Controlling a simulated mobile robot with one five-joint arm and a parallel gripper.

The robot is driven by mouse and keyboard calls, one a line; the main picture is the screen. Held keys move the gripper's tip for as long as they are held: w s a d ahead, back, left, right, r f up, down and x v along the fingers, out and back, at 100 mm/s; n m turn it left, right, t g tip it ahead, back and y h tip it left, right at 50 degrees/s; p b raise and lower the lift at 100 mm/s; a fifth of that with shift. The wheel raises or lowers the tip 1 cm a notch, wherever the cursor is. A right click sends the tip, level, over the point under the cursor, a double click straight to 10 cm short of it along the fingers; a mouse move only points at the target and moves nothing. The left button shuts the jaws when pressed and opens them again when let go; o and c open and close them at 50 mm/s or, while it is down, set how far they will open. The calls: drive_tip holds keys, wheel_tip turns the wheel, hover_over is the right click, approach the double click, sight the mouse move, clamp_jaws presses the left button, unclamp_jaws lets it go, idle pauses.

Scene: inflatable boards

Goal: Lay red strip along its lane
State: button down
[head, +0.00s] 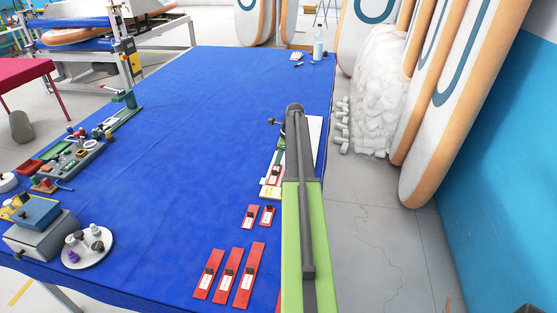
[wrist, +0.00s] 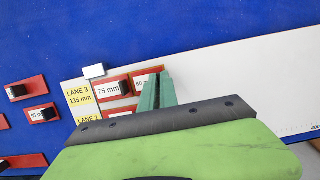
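The white lane board (wrist: 240,85) lies on the blue table; its yellow label reads LANE 3, 135 mm (wrist: 78,95). A red strip marked 75 mm (wrist: 116,88), with a black knob, lies just right of that label. A shorter red strip, seemingly marked 60 mm (wrist: 139,81), lies beyond it in the same row. My gripper (wrist: 156,93) is over this shorter strip, its green fingers close together. They hide the strip's right part, so a grip on its knob cannot be confirmed. In the head view my arm covers much of the board (head: 314,130).
Several loose red strips lie on the near part of the table, including a long one (head: 248,275) and a short one (head: 250,216). A small white block (wrist: 94,71) sits at the board's corner. Tools and parts (head: 70,160) line the left edge. The table's middle is clear.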

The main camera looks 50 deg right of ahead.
drive_tip(key=shift+f, duration=0.25)
idle(0.4)
drive_tip(key=c, duration=1.5)
unclamp_jaws()
drive_tip(key=shift+c, duration=0.2)
drive_tip(key=shift+o, duration=0.2)
drive_tip(key=o, duration=0.4)
drive_tip(key=shift+r, duration=0.15)
wheel_tip(320, 180, up, 6)
drive_tip(key=p, duration=0.5)
drive_tip(key=shift+p, duration=0.4)
